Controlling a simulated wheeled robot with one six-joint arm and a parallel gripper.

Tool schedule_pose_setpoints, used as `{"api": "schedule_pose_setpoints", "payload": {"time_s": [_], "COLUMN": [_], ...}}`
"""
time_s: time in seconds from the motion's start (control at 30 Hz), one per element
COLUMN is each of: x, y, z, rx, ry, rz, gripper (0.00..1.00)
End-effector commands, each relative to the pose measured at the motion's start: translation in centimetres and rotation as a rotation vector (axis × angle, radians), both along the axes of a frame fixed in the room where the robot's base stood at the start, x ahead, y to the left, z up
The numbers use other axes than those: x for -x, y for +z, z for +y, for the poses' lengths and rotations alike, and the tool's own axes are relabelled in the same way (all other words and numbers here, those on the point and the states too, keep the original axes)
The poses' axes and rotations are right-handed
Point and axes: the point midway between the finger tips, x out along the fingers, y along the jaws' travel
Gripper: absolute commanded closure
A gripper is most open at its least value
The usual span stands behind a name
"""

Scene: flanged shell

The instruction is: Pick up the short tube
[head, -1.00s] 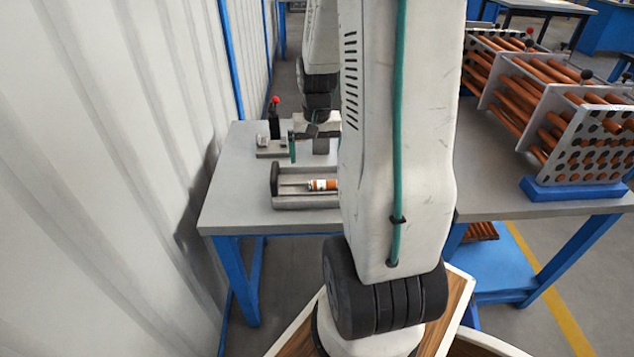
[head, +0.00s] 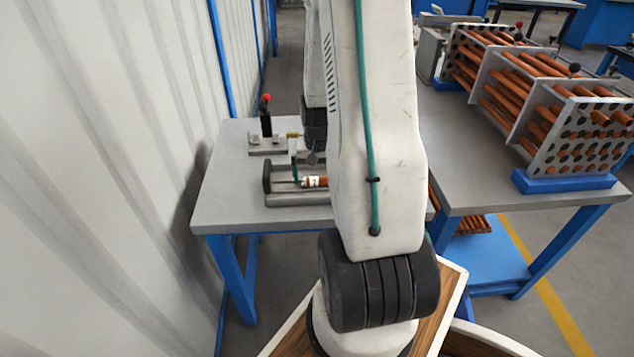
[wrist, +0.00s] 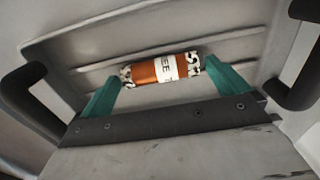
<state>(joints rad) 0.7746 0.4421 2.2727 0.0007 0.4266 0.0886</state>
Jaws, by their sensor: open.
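The short tube (head: 314,181) is orange with a white printed label and speckled ends. It lies on its side in a grey tray (head: 290,200) on the table. In the wrist view the tube (wrist: 146,71) lies crosswise just beyond my gripper (wrist: 168,84), between the lines of its two green fingertips. The fingers are open, one near each end of the tube, and I cannot tell whether they touch it. In the head view my gripper (head: 304,167) is just above the tray, and my arm hides part of the tray's right side.
Behind the tray stands a fixture with a red-knobbed lever (head: 266,118). A rack of copper-coloured tubes (head: 560,120) stands on the right-hand table. A corrugated wall (head: 110,170) runs along the left. The table's front left corner is clear.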

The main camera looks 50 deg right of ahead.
Motion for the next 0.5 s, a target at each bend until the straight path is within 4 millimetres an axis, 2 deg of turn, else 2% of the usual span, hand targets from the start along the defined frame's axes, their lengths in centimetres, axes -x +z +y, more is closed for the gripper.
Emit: {"api": "schedule_pose_setpoints", "payload": {"time_s": [0.07, 0.23, 0.5], "x": [0.01, 0.01, -0.01], "y": [0.03, 0.04, 0.09], "z": [-0.01, -0.01, -0.02], "rx": [0.0, 0.0, 0.001], "ry": [0.0, 0.0, 0.0], "rz": [0.0, 0.0, -0.001], "gripper": [0.0, 0.44, 0.47]}}
